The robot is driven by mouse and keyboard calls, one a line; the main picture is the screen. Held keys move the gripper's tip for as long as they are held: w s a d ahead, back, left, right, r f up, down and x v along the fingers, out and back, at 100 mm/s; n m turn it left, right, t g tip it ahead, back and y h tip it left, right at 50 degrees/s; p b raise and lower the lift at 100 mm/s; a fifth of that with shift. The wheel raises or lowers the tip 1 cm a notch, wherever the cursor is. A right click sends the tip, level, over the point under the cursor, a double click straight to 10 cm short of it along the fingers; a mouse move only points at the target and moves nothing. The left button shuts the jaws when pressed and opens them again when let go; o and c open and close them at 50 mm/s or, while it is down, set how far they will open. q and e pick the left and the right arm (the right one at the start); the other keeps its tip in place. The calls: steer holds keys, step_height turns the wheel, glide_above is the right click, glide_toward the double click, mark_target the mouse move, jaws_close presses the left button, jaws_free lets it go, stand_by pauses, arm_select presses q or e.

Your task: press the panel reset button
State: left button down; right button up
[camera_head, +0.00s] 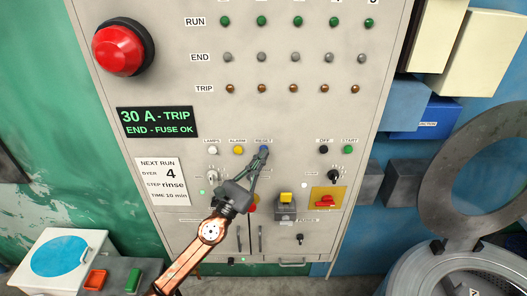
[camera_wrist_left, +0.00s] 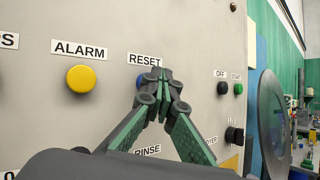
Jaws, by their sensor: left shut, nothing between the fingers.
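The blue reset button (camera_head: 264,149) sits on the grey control panel (camera_head: 290,120) under the RESET label, right of the yellow alarm button (camera_head: 238,150). My left gripper (camera_head: 260,157) is shut and empty, with its fingertips right at the reset button. In the left wrist view the reset button (camera_wrist_left: 138,83) is mostly hidden behind the fingertips of my left gripper (camera_wrist_left: 160,82). I cannot tell whether the tips touch it or whether it is pressed in. My right gripper is in neither view.
Around it are a white lamps button (camera_head: 213,150), a black off button (camera_head: 324,149) and a green start button (camera_head: 348,150). Below are a yellow-topped switch box (camera_head: 286,198) and a red switch on a yellow plate (camera_head: 325,200). A large red button (camera_head: 122,47) is upper left. A round drum door (camera_head: 480,150) stands open at right.

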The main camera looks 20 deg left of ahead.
arm_select(q)
steer(key=shift+s+d+p, duration=0.2)
steer(key=shift+s+p, duration=0.15)
steer(key=shift+s, duration=0.4)
steer(key=s+p, duration=0.1)
steer(key=s, duration=0.1)
steer(key=s+d+p, duration=0.1)
steer(key=s, duration=0.1)
steer(key=shift+s+d, duration=0.2)
steer(key=shift+s, duration=0.2)
stand_by(0.4)
